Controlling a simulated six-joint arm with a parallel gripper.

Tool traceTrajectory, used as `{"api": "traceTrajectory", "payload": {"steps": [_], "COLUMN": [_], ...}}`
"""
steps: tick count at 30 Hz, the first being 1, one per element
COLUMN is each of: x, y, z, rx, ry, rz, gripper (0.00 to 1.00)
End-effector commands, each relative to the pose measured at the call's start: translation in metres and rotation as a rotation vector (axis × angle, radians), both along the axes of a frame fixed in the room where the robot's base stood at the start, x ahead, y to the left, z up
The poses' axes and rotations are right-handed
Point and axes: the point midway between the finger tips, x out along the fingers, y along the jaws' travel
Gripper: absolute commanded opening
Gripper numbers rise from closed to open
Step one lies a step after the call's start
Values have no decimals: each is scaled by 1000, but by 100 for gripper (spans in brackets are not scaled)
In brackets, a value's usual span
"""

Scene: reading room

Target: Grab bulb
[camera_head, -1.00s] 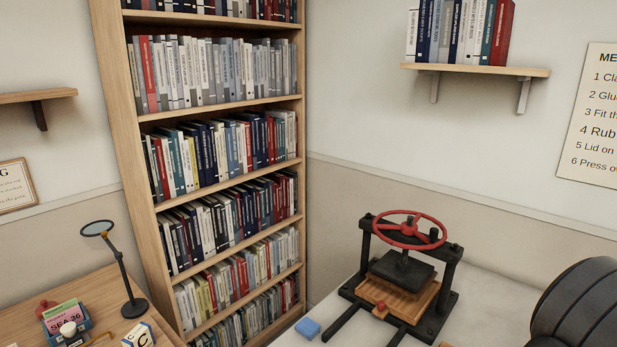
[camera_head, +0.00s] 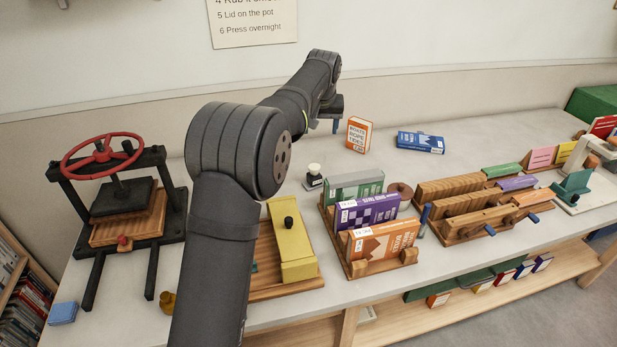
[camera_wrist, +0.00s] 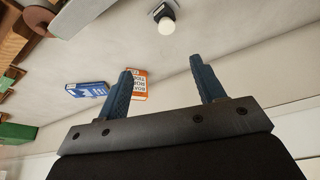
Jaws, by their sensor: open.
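A small object with a round white top on a dark body, which looks like the bulb (camera_head: 314,171), stands on the light bench top left of the book rack. In the wrist view the bulb (camera_wrist: 166,25) shows near the top edge, ahead of the fingertips and apart from them. My gripper (camera_head: 336,124) is at the back of the bench near the wall, partly hidden by the arm. In the wrist view my gripper (camera_wrist: 161,65) has its two blue fingers spread, with nothing between them.
An orange-and-white book (camera_head: 358,135) stands close to my gripper; a blue book (camera_head: 420,142) lies to its right. A rack of books (camera_head: 355,270), slotted wooden holders (camera_head: 455,192) and a yellow block (camera_head: 291,240) are in front. A press with red wheel (camera_head: 103,157) stands left.

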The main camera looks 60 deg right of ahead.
Motion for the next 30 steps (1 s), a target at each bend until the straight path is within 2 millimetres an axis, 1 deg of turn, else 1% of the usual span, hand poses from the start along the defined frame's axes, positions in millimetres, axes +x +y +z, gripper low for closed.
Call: {"api": "traceTrajectory", "payload": {"steps": [1, 3, 6, 9, 14, 24, 27, 30], "x": [13, 25, 39, 46, 50, 56, 57, 58], "y": [-4, -9, -14, -17, -24, -50, -57, -61], "z": [-14, -29, -44, -53, -71, -138, -153, -163], "rx": [2, -3, -12, -20, -23, -22, -22, -23], "ry": [4, 4, 1, -3, -6, -6, -7, -7], "rz": [-52, -132, -219, -271, -293, -291, -290, -289], "gripper": [62, 62, 62, 62, 62, 62, 62, 62]}}
